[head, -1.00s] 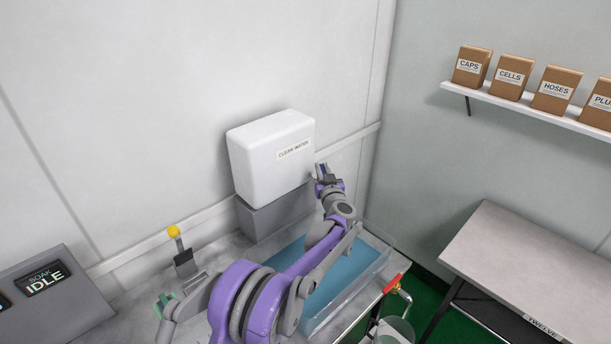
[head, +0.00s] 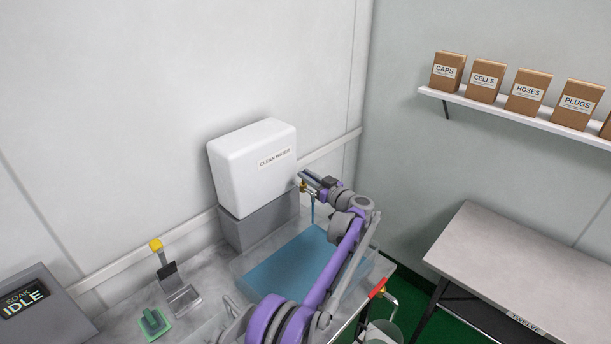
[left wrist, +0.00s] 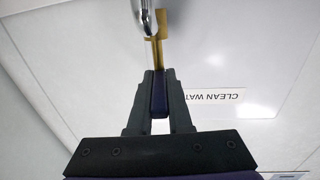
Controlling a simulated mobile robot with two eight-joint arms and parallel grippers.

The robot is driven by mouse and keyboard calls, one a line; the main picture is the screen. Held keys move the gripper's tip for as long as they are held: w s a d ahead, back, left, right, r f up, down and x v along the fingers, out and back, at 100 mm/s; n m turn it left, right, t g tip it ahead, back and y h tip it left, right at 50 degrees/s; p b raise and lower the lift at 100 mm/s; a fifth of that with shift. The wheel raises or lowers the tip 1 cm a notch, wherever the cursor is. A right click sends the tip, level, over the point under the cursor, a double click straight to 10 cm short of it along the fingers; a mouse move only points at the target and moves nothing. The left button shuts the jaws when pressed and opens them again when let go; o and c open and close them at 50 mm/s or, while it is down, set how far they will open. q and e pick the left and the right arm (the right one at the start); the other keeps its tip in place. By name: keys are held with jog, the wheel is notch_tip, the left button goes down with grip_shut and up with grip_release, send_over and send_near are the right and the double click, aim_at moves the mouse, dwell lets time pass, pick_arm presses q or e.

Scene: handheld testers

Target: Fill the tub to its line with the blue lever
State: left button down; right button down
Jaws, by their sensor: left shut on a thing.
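A white water tank labelled CLEAN WATER (head: 250,160) stands on a grey block at the back. At its right side is a brass tap (left wrist: 160,45) with the blue lever (left wrist: 158,97). My left gripper (head: 308,181) is shut on the blue lever; the left wrist view shows the lever between both fingers. A thin stream of water (head: 313,210) falls from the tap into the clear tub (head: 242,268). The tub holds blue water (head: 285,268), partly hidden by my left arm. I cannot make out its line. My right gripper is not in view.
A side table (head: 510,255) is at right.

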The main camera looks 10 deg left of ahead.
pick_arm(q)
jog(key=c, duration=0.8)
grip_release()
jog(key=shift+c, duration=0.2)
jog(key=b+v, duration=0.2)
jog(key=v, duration=0.9)
jog(key=shift+w, duration=0.1)
